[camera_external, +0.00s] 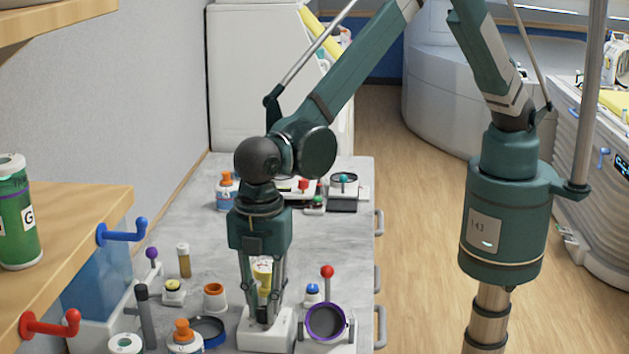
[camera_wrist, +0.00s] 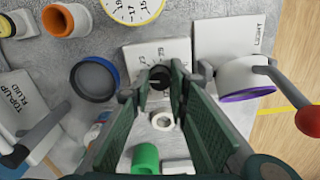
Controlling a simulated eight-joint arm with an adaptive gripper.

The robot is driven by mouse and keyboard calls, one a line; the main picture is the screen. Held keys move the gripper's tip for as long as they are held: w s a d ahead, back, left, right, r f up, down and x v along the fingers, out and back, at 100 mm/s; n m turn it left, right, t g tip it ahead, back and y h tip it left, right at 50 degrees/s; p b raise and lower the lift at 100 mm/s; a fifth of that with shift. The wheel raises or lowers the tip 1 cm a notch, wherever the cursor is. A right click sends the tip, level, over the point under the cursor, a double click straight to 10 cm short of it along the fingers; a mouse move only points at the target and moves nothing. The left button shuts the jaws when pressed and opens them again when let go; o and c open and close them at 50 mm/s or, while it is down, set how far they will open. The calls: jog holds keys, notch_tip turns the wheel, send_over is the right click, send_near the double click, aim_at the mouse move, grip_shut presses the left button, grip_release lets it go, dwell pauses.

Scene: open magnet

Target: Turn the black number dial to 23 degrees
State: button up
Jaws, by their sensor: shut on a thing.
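The black number dial (camera_wrist: 158,78) sits on a white base (camera_wrist: 143,53) printed with numbers, upright in the wrist view's upper middle. The base also shows at the front of the grey bench in the external view (camera_external: 262,338). My gripper (camera_external: 263,322) points straight down over this base. In the wrist view, my gripper (camera_wrist: 155,82) has its two green fingers on either side of the dial, shut on it. The fingers hide part of the dial. I cannot read which degree mark the dial points to.
A purple-rimmed cylinder (camera_external: 326,322) with a red-ball lever (camera_external: 327,271) stands close on the right. An orange-rimmed cup (camera_external: 214,296) and a dark blue-rimmed dish (camera_external: 207,329) stand on the left. A green cylinder (camera_wrist: 146,158) is near the fingers.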

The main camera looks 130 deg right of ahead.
aim_at(265, 309)
jog(key=m+b, duration=0.2)
jog(key=m, duration=0.2)
jog(key=shift+f+b, duration=0.15)
jog(key=shift+b, duration=0.15)
jog(key=shift+m+b, duration=0.85)
jog(key=shift+m, duration=1.15)
jog(key=o, duration=0.9)
jog(key=shift+r, duration=0.25)
jog(key=shift+r, duration=5.9)
jog(key=shift+s+r, duration=0.1)
